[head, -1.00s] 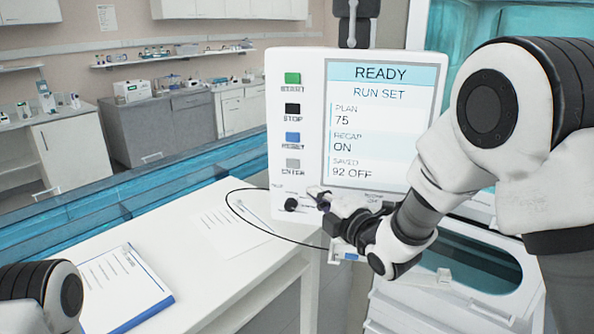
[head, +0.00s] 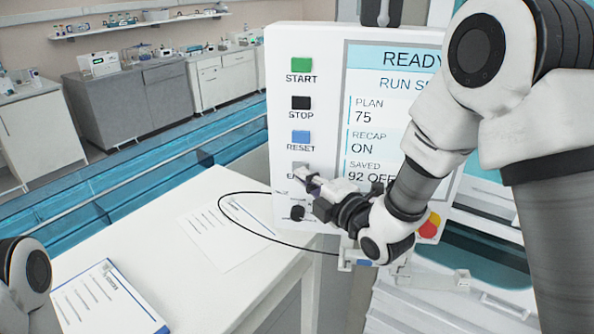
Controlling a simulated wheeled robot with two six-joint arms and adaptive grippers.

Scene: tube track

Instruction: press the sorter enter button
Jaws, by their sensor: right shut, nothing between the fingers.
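The sorter's white control panel (head: 310,45) stands upright in the middle of the head view. The screen (head: 365,85) shows READY, RUN SET, PLAN 75, RECAP ON and SAVED 92, partly hidden by my right arm. My left gripper is out of view.
Green START (head: 301,65), black STOP (head: 301,102) and blue RESET (head: 300,138) buttons sit above ENTER. A black knob (head: 297,213) is below. A white table (head: 170,215) with papers and a clipboard (head: 105,300) is at left. A black cable loops over the table.

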